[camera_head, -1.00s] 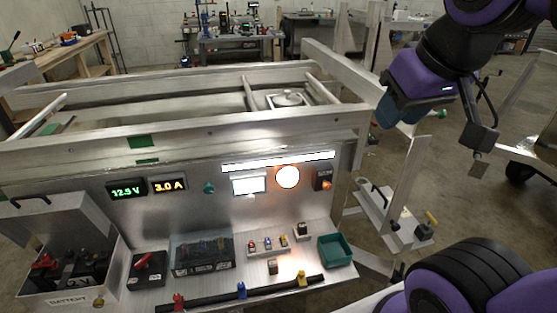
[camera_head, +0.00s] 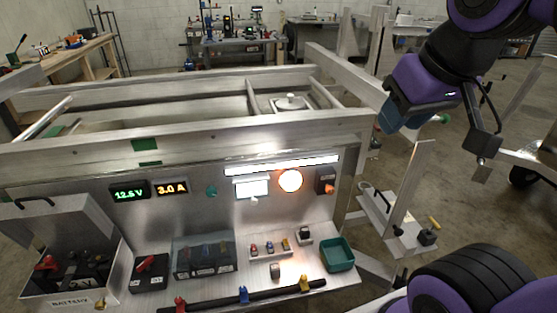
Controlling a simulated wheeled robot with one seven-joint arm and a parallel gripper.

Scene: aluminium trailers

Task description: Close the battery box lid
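The battery box (camera_head: 75,300) stands at the lower left on the trailer's front shelf, with a "BATTERY" label on its front. Its grey lid (camera_head: 65,232) is raised, tilted up at the back, with a black handle (camera_head: 35,202) near its upper left. Inside the box a dark battery (camera_head: 75,270) with a red part shows. A brass-coloured latch (camera_head: 100,304) sits at the box's front right. My purple and black arm hangs at the upper right, far from the box. My gripper's fingertips cannot be made out clearly.
Right of the box are a black switch block (camera_head: 150,272), a clear-covered fuse box (camera_head: 203,256), small switches and a green tray (camera_head: 337,254). A black cable bar (camera_head: 245,296) runs along the shelf front. A side shelf (camera_head: 397,222) holds small parts.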

